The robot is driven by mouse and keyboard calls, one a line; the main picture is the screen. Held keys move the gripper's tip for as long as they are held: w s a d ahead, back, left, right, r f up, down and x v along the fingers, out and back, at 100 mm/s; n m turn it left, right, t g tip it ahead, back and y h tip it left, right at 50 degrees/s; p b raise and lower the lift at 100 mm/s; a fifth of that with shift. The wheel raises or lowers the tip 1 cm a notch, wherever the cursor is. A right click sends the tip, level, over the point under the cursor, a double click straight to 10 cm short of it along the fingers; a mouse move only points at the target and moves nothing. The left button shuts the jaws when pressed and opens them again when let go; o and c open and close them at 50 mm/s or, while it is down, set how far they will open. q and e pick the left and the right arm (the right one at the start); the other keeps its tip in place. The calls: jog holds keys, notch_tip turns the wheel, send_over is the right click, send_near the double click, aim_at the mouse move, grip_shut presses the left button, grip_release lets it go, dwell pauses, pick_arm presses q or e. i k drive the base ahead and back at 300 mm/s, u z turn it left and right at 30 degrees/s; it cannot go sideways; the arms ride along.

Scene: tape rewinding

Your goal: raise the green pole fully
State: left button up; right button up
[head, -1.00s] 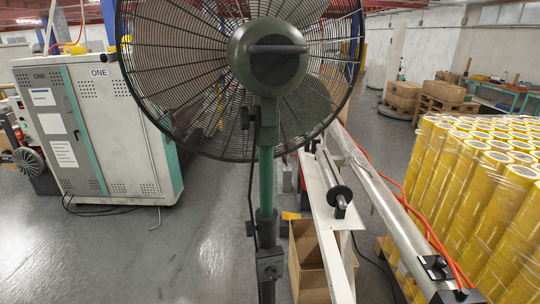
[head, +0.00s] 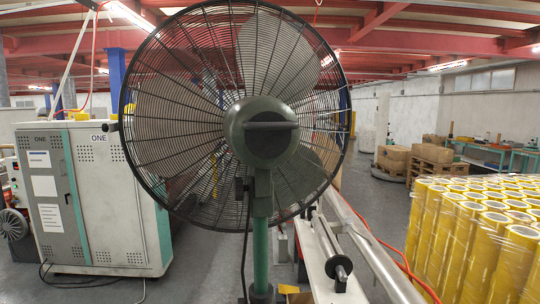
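The green pole (head: 261,240) stands upright in the middle of the head view, under the large round fan (head: 270,131) that it carries. A short length of the pole shows between the fan's dark bracket and a dark collar (head: 261,296) at the bottom edge. The rest of the stand below the collar is out of view. Neither of my grippers shows in the head view, so I see no hand on the pole or the fan.
A grey cabinet (head: 125,215) stands at the left. A machine with a white rail (head: 325,265) and a metal roller runs close behind the pole on the right. Stacked yellow tape rolls (head: 470,230) fill the right side. Grey floor (head: 200,270) is open between cabinet and stand.

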aim_at(262, 208)
jog(key=z, duration=0.65)
jog(key=k, duration=0.5)
jog(key=z, duration=0.55)
